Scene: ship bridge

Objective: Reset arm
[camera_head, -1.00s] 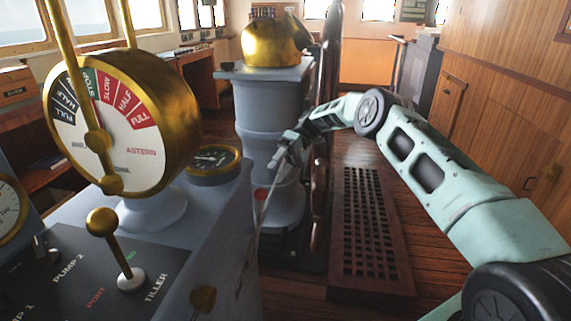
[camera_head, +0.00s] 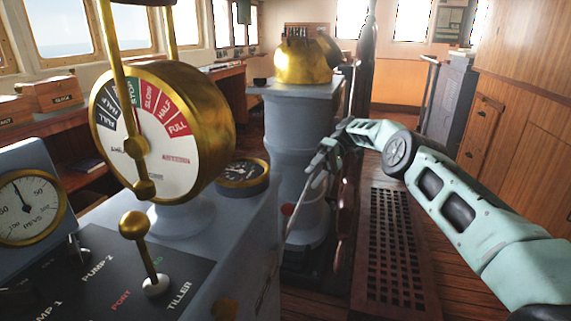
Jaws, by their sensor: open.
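My gripper (camera_head: 318,172) is at the end of my pale green arm (camera_head: 450,200), which reaches in from the lower right and bends toward the middle. The gripper is open, small in the view, in front of the grey pedestal (camera_head: 295,130). Nothing shows clearly between its fingers. I cannot tell whether it touches the pedestal or the dark wheel edge beside it.
A brass engine telegraph (camera_head: 205,125) and a tiller lever (camera_head: 134,225) stand on the grey console at left. A brass binnacle top (camera_head: 303,62) sits on the pedestal. A dark wooden grating (camera_head: 390,250) lies below my arm. Wood panelling (camera_head: 530,90) lines the right.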

